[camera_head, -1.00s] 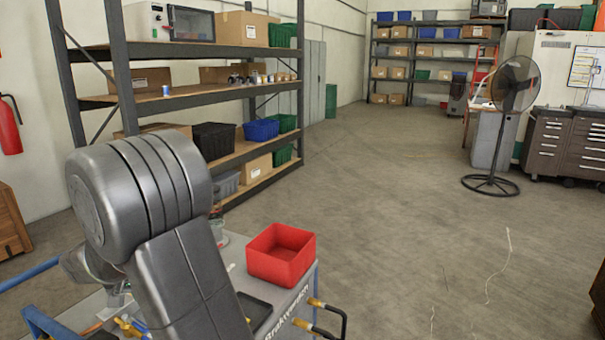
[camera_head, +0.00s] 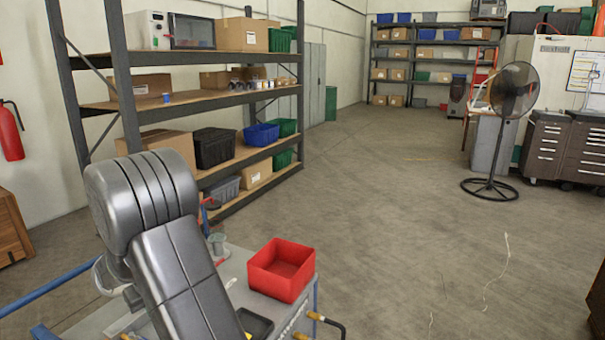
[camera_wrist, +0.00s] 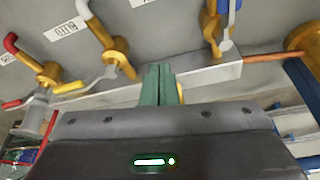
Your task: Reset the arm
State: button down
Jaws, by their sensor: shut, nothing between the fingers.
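My gripper (camera_wrist: 160,85) shows in the wrist view, with its two green fingers together and nothing between them. Its fingertips point at a grey panel (camera_wrist: 170,35) that carries brass valves (camera_wrist: 115,50) and a metal bar (camera_wrist: 215,72); I cannot tell whether they touch. In the head view my arm rises over the cart at the lower left, and it hides part of the cart. The gripper itself is not visible there.
A red bin (camera_head: 281,270) stands on the grey cart (camera_head: 238,262). A black tray (camera_head: 256,323) lies near it. Tall shelving (camera_head: 123,75) with boxes and bins stands behind at left. A floor fan (camera_head: 491,185) stands at right. Open floor lies between them.

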jog(key=shift+w+a+n+p, duration=0.25)
jog(key=shift+a+n+p, duration=0.4)
jog(key=shift+n, duration=0.45)
jog(key=shift+g+y, duration=0.3)
